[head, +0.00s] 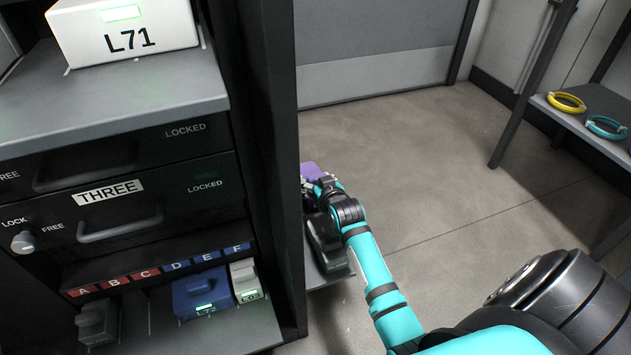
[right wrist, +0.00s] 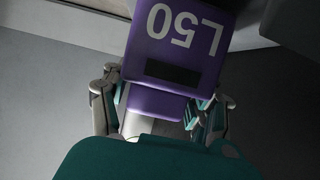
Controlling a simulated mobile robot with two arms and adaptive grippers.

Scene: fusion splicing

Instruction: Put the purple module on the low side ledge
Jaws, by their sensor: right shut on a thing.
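The purple module (head: 311,170) shows just past the right edge of the dark cabinet, partly hidden by my right gripper (head: 318,187). In the right wrist view the purple module (right wrist: 178,45) is marked L50, upside down in the picture. My right gripper's fingers (right wrist: 160,105) stand on both sides of it, shut on it. The low side ledge (head: 340,277) is a grey shelf at the cabinet's right side, lower in the picture than the module. The module appears apart from the ledge. My left gripper is not in view.
A dark grey object (head: 325,246) stands at the ledge and covers much of it. The cabinet post (head: 272,170) is close left of my right gripper. A blue module (head: 201,293) and a white module (head: 246,281) sit in lower bays. The floor to the right is clear.

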